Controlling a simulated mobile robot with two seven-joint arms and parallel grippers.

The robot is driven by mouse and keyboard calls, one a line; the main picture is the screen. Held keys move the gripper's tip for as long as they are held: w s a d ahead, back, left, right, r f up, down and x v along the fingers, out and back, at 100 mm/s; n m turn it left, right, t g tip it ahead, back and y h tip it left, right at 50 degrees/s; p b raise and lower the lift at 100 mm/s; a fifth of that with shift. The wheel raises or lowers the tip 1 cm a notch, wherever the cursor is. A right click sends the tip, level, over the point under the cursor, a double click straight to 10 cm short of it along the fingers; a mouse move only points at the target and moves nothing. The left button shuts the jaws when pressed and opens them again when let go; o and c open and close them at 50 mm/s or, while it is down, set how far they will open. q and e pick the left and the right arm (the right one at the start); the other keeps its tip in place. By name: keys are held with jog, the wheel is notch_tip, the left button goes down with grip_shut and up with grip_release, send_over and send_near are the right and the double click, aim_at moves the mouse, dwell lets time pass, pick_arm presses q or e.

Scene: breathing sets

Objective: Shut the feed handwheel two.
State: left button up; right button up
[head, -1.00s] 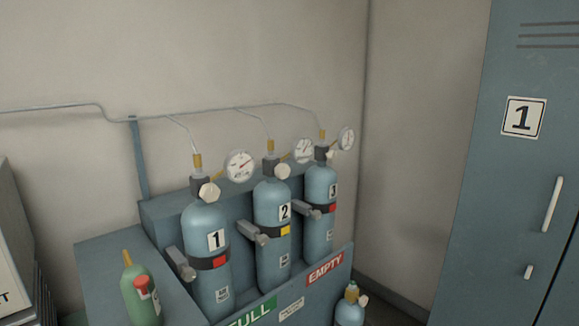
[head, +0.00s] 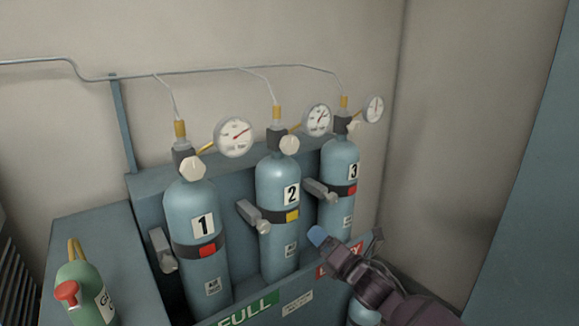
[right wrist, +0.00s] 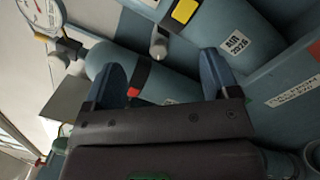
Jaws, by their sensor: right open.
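Blue cylinder 2 (head: 279,245) stands upright in the rack, between cylinders 1 and 3. Its feed handwheel, a pale faceted knob (head: 289,145), sits on the dark valve at its top, just left of a round gauge (head: 316,119). My right gripper (head: 346,238) is in the lower right, in front of cylinder 3, below and to the right of handwheel two and apart from it. In the right wrist view its two blue fingers (right wrist: 160,78) are spread with nothing held. A yellow-tagged strap (right wrist: 185,10) shows at that view's top. My left gripper is out of view.
Cylinder 1 (head: 205,265) and cylinder 3 (head: 340,172) flank cylinder 2. Clamp arms (head: 252,215) stick out in front. Thin pipes (head: 210,72) run above. A green cylinder (head: 85,290) stands lower left; a blue-grey locker (head: 530,200) is at right.

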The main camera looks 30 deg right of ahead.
jog(key=w+d+r+n+t+y+b, duration=0.1)
jog(key=w+r+n+t, duration=0.1)
jog(key=w+r+n, duration=0.4)
jog(key=n+t+y+b, duration=0.1)
jog(key=n+y, duration=0.1)
jog(key=n, duration=0.7)
send_near(292, 145)
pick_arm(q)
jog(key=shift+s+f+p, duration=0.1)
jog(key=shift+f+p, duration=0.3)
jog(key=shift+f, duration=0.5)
pick_arm(e)
jog(key=x, duration=1.1)
jog(key=shift+f, duration=0.1)
jog(key=c, duration=0.9)
